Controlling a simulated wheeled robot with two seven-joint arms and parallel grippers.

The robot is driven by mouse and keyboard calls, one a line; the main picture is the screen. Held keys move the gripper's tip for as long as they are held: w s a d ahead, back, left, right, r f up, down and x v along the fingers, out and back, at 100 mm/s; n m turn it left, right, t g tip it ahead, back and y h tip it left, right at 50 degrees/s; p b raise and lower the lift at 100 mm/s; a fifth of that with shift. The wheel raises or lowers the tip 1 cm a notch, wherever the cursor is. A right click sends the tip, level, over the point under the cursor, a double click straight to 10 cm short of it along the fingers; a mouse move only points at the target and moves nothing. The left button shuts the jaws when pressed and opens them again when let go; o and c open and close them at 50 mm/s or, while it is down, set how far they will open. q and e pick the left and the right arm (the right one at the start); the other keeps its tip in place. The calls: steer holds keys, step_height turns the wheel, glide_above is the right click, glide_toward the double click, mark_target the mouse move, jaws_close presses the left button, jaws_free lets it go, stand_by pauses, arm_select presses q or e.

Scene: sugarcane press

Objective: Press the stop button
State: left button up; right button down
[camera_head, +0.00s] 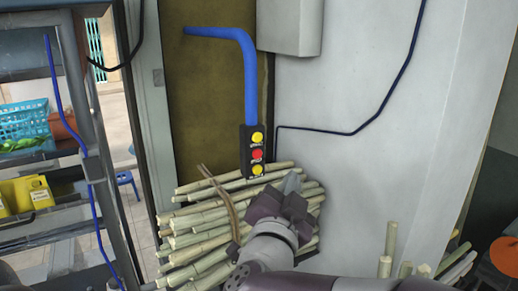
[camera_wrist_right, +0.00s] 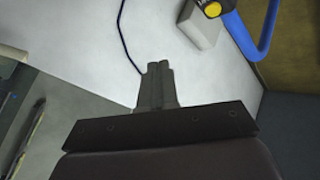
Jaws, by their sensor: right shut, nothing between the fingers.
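A black control box (camera_head: 248,150) hangs at the end of a blue pipe in the head view. It has a red button (camera_head: 257,155) between an upper yellow button (camera_head: 257,138) and a lower yellow button (camera_head: 257,170). Its labels are too small to read. My right gripper (camera_head: 291,183) is shut and empty, below and to the right of the box, apart from it. In the right wrist view the shut fingers (camera_wrist_right: 157,72) show against the pale wall, and one end of the box with a yellow button (camera_wrist_right: 212,9) shows at the top. My left gripper is not in view.
A pile of cut sugarcane (camera_head: 190,240) lies behind and left of my right gripper. The blue pipe (camera_head: 250,80) rises above the box. A grey wall box (camera_head: 290,25) and a dark cable are on the wall. A metal rack (camera_head: 90,140) stands at left.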

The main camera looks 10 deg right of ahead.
mark_target(257, 154)
steer(key=shift+w+a+p, duration=0.3)
steer(key=shift+w+a, duration=0.25)
steer(key=shift+w, duration=0.85)
steer(key=shift+w+a+p, duration=0.3)
steer(key=shift+w+a, duration=0.25)
steer(key=shift+w, duration=0.9)
steer(key=shift+w+a+p, duration=0.3)
steer(key=shift+w+a, duration=0.25)
steer(key=shift+w, duration=0.85)
steer(key=shift+w+a+f, duration=0.1)
steer(key=shift+w+a, duration=0.1)
steer(key=shift+w, duration=0.2)
steer(key=shift+w+a, duration=0.15)
steer(key=shift+w, duration=0.2)
steer(key=shift+s+d+b, duration=0.25)
steer(key=shift+s+b, duration=0.1)
steer(key=shift+s, duration=0.15)
steer(key=shift+s+d, duration=0.1)
steer(key=shift+s, duration=0.2)
